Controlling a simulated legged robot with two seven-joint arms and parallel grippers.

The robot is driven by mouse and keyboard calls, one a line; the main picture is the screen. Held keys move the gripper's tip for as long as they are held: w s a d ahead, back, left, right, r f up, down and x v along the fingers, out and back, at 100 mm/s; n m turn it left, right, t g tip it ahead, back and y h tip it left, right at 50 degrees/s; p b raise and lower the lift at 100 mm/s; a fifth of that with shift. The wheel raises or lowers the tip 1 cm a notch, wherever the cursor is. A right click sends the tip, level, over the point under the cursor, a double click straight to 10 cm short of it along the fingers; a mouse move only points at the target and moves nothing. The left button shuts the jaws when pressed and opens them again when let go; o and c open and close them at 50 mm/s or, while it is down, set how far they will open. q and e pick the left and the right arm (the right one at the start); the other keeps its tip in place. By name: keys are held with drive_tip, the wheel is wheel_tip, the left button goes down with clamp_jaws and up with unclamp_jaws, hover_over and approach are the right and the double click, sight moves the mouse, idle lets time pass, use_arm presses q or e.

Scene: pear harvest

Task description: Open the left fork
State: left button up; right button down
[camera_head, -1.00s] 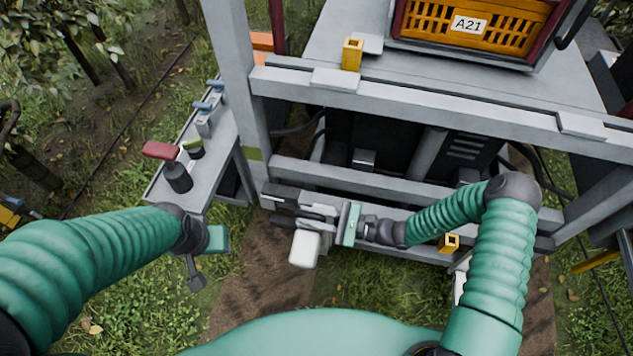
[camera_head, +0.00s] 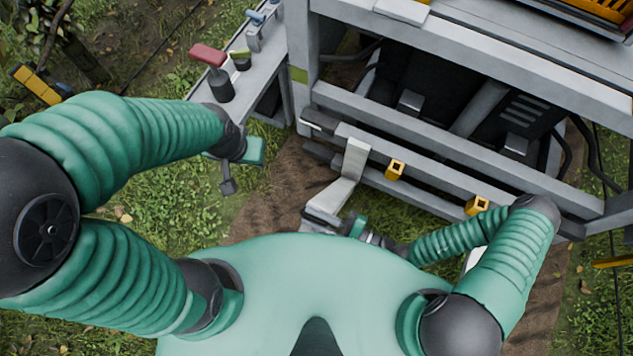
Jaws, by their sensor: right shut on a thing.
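The left fork (camera_head: 352,165) is a light grey bent bar at the lower front rail of the grey machine frame. It sticks out from the rail toward my body. My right gripper (camera_head: 326,224) is at its near end, just in front of my green torso, and is shut on it; the torso's edge hides part of the jaws. My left gripper (camera_head: 238,165) hangs over the grass beside the side shelf, apart from the fork. Its jaws are seen from above and their opening is unclear.
The side shelf (camera_head: 262,70) carries a red-handled lever (camera_head: 208,57) and smaller controls. Two yellow brackets sit on the lower rail, one (camera_head: 395,169) right of the fork. A white part (camera_head: 473,259) is half hidden by my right arm. Grass and soil lie below.

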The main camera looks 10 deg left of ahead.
drive_tip(key=c, duration=1.4)
unclamp_jaws()
drive_tip(key=shift+w, duration=0.1)
drive_tip(key=shift+o, duration=0.2)
drive_tip(key=shift+r, duration=0.1)
